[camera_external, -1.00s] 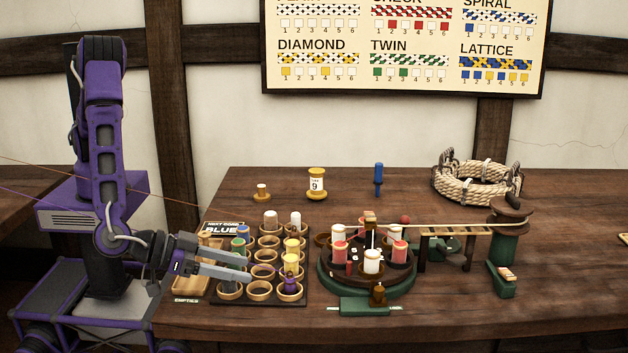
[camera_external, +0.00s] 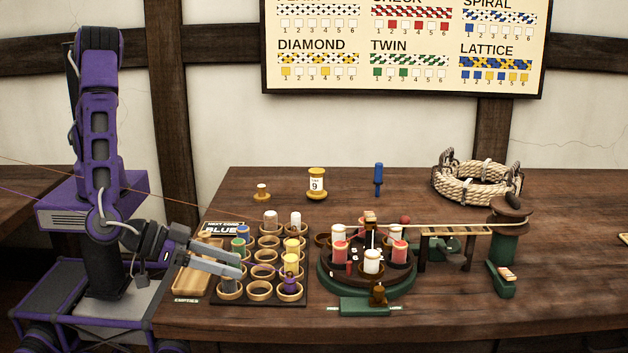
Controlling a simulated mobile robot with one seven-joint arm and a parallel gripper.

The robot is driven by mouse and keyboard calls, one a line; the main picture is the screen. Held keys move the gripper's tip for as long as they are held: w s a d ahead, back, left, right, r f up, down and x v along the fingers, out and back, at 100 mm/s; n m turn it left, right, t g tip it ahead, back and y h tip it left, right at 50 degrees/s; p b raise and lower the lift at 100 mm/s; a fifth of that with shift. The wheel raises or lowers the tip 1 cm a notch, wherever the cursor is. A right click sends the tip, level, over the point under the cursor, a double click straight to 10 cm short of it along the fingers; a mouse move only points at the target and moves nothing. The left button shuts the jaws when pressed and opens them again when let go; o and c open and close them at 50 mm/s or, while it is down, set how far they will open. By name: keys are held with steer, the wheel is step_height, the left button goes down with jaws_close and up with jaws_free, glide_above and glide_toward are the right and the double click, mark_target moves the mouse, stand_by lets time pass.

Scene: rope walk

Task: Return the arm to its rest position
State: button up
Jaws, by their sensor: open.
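My arm stands at the left, its upper link upright and its forearm reaching low to the right. My gripper (camera_external: 240,265) is open, with nothing seen between its fingers. It is over the left part of the bobbin rack (camera_external: 303,299) in this view. The fingers cover part of the rack's left cups. Whether the fingers touch anything cannot be told.
The rack also holds green, blue, white, yellow and purple bobbins. The braiding turntable (camera_external: 325,277) with red and white bobbins stands to its right. A wooden empties tray (camera_external: 185,285), a counter spool (camera_external: 316,184), a blue peg (camera_external: 378,179) and a rope coil (camera_external: 475,183) are on the table.

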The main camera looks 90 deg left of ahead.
step_height(320, 180, up, 20)
steer(key=d+r+n+g+h, duration=0.15)
steer(key=n+g+h, duration=0.55)
steer(key=h, duration=0.7)
steer(key=s+a+r+t+h, duration=0.1)
steer(key=s+a+r+h, duration=0.3)
steer(key=r, duration=0.6)
steer(key=s+a+r+t+h, duration=0.1)
steer(key=a+r+h, duration=0.1)
steer(key=r+h, duration=0.65)
steer(key=s+a+f+n+g+y+p, duration=0.2)
steer(key=a+f+n+y+p, duration=0.15)
steer(key=f+y, duration=1)
steer(key=s+a+f+m+y, duration=0.1)
steer(key=s+a+m+y, duration=0.2)
steer(key=a, duration=0.6)
steer(key=s+a+f+m+y, duration=0.2)
steer(key=s+a+m+y, duration=0.2)
steer(key=a, duration=0.6)
steer(key=s+a+f+m+y, duration=0.1)
steer(key=s+a+m+y, duration=0.2)
steer(key=a+m, duration=0.3)
steer(key=s+a, duration=0.1)
steer(key=a, duration=0.3)
steer(key=shift+s+a+f+m+b, duration=0.2)
steer(key=shift+s+f+m+b, duration=0.15)
steer(key=shift+s+b, duration=0.05)
